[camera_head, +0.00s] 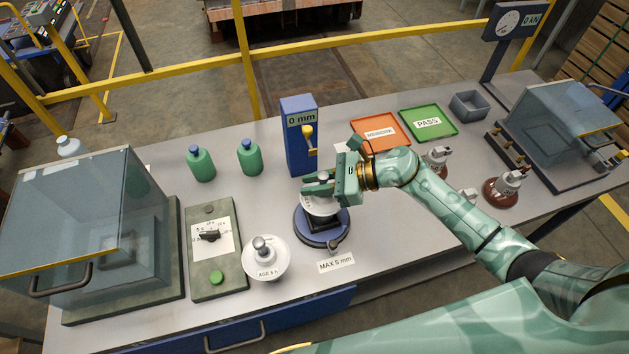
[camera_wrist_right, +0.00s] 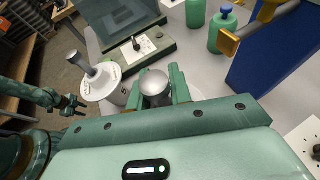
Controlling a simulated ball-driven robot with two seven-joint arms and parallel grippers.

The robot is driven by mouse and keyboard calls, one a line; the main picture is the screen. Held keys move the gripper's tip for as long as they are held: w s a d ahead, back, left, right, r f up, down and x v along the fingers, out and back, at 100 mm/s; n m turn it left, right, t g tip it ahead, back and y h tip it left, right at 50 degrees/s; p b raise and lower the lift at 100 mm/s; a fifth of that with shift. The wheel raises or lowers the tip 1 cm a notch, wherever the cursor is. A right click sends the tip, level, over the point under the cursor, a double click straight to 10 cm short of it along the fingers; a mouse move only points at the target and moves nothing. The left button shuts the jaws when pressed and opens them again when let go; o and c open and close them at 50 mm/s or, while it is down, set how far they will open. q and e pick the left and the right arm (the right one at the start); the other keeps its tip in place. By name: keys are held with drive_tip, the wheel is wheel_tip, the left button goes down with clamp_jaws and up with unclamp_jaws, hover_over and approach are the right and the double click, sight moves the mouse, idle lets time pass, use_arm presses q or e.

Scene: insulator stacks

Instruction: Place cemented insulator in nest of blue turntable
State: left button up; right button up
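The insulator, a white disc (camera_head: 319,207) with a metal cap (camera_wrist_right: 155,84), is at the blue turntable (camera_head: 318,230) in the middle of the bench. My right gripper (camera_head: 320,184) is over it, with a finger on each side of the cap, and looks shut on it. The disc is over the turntable's dark nest. I cannot tell whether it is seated or slightly above. The gripper hides part of the disc. My left gripper is outside the head view; what looks like its end shows small at the left of the right wrist view (camera_wrist_right: 70,104).
A second white insulator (camera_head: 265,262) marked AGE stands left of the turntable. A blue gauge post (camera_head: 301,135) with a yellow lever stands just behind. A green-button control panel (camera_head: 211,250), orange tray (camera_head: 379,133) and green PASS tray (camera_head: 428,122) are nearby. Brown insulators (camera_head: 504,188) stand right.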

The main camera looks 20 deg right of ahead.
drive_tip(key=o, duration=0.3)
drive_tip(key=shift+o, duration=0.2)
drive_tip(key=shift+r+p, duration=0.25)
drive_tip(key=shift+p, duration=0.05)
drive_tip(key=v, duration=1.2)
drive_tip(key=shift+b, duration=0.45)
